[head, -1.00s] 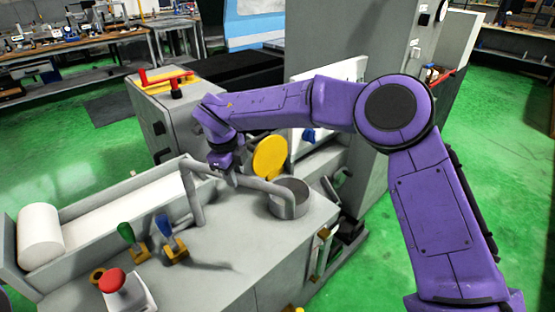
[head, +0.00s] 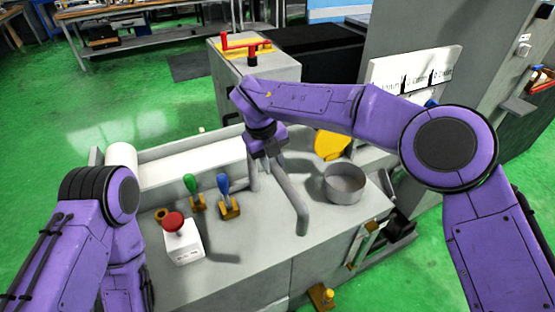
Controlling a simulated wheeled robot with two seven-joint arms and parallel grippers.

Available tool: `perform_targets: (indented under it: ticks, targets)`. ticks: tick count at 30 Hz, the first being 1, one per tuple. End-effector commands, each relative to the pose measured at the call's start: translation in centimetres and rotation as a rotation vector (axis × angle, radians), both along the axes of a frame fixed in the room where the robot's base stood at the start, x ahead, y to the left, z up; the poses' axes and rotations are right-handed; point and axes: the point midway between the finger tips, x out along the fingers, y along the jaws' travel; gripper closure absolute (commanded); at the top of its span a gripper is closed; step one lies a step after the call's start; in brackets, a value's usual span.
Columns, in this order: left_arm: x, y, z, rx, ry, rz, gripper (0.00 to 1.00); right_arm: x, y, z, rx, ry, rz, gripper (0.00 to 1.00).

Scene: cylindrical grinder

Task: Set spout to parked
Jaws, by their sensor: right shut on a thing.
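The spout (head: 291,198) is a bent grey pipe on the grey machine top. Its free end points toward the front edge of the top, to the left of the round grey cup (head: 344,184) and apart from it. My right gripper (head: 270,155) is shut on the spout near its upper bend, and its fingers are partly hidden by the wrist. My left arm enters at the lower left, but its gripper does not show.
A red-topped button box (head: 184,240), a green-handled lever (head: 193,188) and a blue-handled lever (head: 226,192) stand left of the spout. A yellow disc (head: 331,143) is behind the cup.

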Motion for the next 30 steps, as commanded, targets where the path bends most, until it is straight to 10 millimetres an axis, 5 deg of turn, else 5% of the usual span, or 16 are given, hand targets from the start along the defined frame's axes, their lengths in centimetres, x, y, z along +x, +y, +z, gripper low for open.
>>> perform_targets:
  ticks: [7,8,10,20,30]
  targets:
    - [0.0,0.0,0.0,0.000,0.000,0.000,0.41,-0.2,0.2,-0.1,0.004,0.005,-0.004,1.00]
    - [0.0,0.0,0.0,0.000,0.000,0.000,0.41,-0.2,0.2,-0.1,0.004,0.005,-0.005,0.67]
    - [0.0,0.0,0.0,0.000,0.000,0.000,0.41,-0.2,0.1,-0.1,0.004,0.005,-0.006,0.45]
    - [0.0,0.0,-0.1,0.000,0.000,0.000,0.41,-0.1,0.0,0.3,0.003,0.001,-0.006,0.45]
    - [0.0,0.0,-0.7,0.000,0.000,0.000,0.41,-0.6,1.6,7.3,0.002,0.000,-0.004,0.45]
